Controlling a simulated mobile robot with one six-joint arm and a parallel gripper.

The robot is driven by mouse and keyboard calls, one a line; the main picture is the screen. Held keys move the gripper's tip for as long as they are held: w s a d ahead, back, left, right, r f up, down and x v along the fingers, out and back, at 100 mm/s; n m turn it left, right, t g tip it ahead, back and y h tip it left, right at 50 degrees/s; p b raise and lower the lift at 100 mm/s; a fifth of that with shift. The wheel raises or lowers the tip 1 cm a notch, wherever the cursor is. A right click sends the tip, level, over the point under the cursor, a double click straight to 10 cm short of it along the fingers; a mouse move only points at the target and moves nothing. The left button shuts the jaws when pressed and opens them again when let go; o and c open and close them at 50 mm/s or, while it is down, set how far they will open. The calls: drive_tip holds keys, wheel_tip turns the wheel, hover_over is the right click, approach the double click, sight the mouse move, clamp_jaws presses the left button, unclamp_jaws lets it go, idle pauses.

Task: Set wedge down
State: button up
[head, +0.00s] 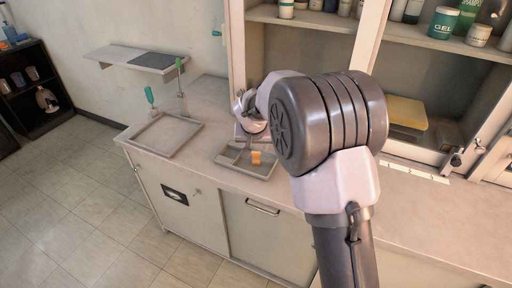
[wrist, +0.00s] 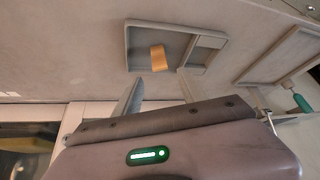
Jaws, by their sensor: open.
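The wedge, a small orange block (head: 256,157), sits in a shallow grey divided tray (head: 229,168) on the counter. In the wrist view the wedge (wrist: 158,58) lies in the larger compartment of the tray (wrist: 128,46), apart from the divider. My gripper (wrist: 160,78) is open, with one finger on each side of the picture line to the wedge. Nothing shows between the fingers, and the wedge is beyond their tips. In the head view my arm hides most of the gripper.
A larger empty tray (head: 141,148) lies to the left on the counter, with green-handled tools (head: 150,96) standing behind it. A wall shelf (head: 112,57) hangs above. An open cabinet (head: 237,60) with bottles rises behind my arm. The counter's right part is mostly clear.

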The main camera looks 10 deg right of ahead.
drive_tip(key=s+r, duration=1.1)
drive_tip(key=s+a+r+y, duration=0.1)
drive_tip(key=s, duration=1.3)
drive_tip(key=s+a+r+m+y, duration=0.1)
drive_tip(key=s+y, duration=0.1)
drive_tip(key=s, duration=1.1)
drive_tip(key=shift+s+a+r+m, duration=0.2)
drive_tip(key=shift+s+a+m, duration=0.1)
drive_tip(key=shift+s+a, duration=0.1)
